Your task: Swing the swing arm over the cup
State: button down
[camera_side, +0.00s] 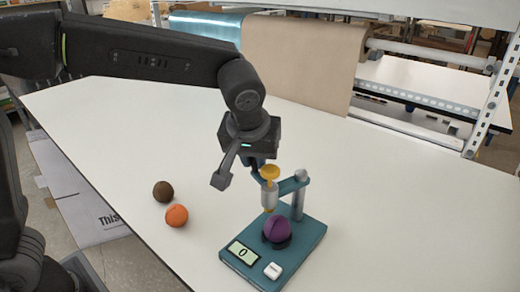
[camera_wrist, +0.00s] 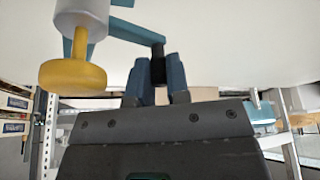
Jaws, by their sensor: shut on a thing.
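A teal tester base (camera_side: 300,250) stands on the table with a dark cup (camera_side: 284,245) holding a purple ball (camera_side: 277,229). A grey post (camera_side: 298,200) carries the teal swing arm (camera_side: 292,186), which bears a silver cylinder (camera_side: 269,196) with a yellow knob (camera_side: 269,172). The cylinder's lower tip shows just above the ball, slightly left of its middle; exact alignment is unclear. In the wrist view, my gripper (camera_wrist: 159,72) is shut on the black handle (camera_wrist: 158,50) at the end of a teal bar (camera_wrist: 128,30). In the side view my fingertips (camera_side: 258,165) are behind the knob, partly hidden.
A brown ball (camera_side: 163,191) and an orange ball (camera_side: 177,215) lie on the white table (camera_side: 400,220), left of the base. The base has a display (camera_side: 243,252) reading 0 and a white button (camera_side: 273,270). Table right of the base is clear. Paper rolls and racks stand behind.

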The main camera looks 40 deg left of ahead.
jog(key=shift+s+d+n+g+y, duration=0.3)
jog(key=shift+s+d+n, duration=0.25)
jog(key=shift+n, duration=0.4)
jog(key=shift+s+d+n+g+y, duration=0.2)
jog(key=shift+s+d+n+y, duration=0.1)
jog(key=shift+s+n, duration=0.5)
jog(key=shift+w+n, duration=0.1)
jog(key=shift+n, duration=0.15)
jog(key=c, duration=1.1)
grip_release()
jog(key=v, duration=1.4)
